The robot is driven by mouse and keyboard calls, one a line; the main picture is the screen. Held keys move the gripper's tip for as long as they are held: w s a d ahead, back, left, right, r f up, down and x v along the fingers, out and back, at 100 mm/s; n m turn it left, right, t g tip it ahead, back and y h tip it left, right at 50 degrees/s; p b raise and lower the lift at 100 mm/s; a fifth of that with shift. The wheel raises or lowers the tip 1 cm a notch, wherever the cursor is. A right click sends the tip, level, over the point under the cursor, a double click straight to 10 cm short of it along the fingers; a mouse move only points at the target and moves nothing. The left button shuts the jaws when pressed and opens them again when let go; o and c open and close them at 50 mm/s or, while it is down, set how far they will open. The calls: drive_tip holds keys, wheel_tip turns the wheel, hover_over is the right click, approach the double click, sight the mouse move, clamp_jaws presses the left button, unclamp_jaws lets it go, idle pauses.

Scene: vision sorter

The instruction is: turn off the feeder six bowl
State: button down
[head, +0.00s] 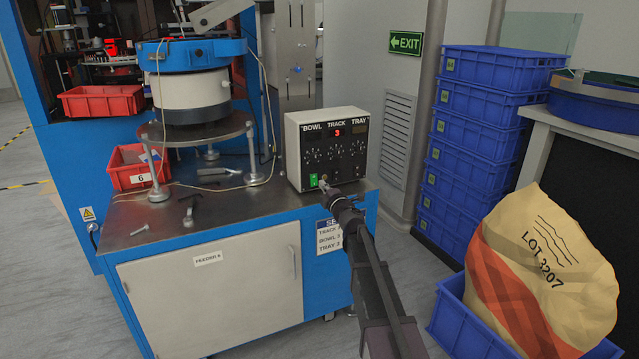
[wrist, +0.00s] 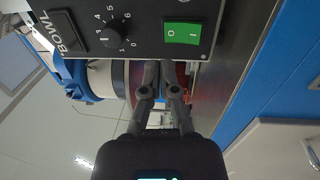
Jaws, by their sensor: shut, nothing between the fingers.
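The control box (head: 328,152) with BOWL, TRACK and TRAY labels stands on the bench, with several dials and a lit red 3. A green rocker switch (head: 313,181) is at its lower left. In the wrist view the switch (wrist: 182,32) is marked O and I, beside the BOWL dial (wrist: 112,38) with its number scale. My gripper (head: 325,184) is shut and empty, its tips close to the box's lower left front, near the switch. I cannot tell if they touch. The feeder bowl (head: 190,92), white with a blue rim, stands on a round plate behind.
The cabinet below (head: 215,295) carries a feeder label. Stacked blue crates (head: 475,140) and a LOT sack (head: 545,270) in a blue crate stand to the right.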

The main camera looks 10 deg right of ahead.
drive_tip(key=r+v, duration=0.1)
drive_tip(key=v, duration=0.7)
drive_tip(key=shift+r+p, duration=0.45)
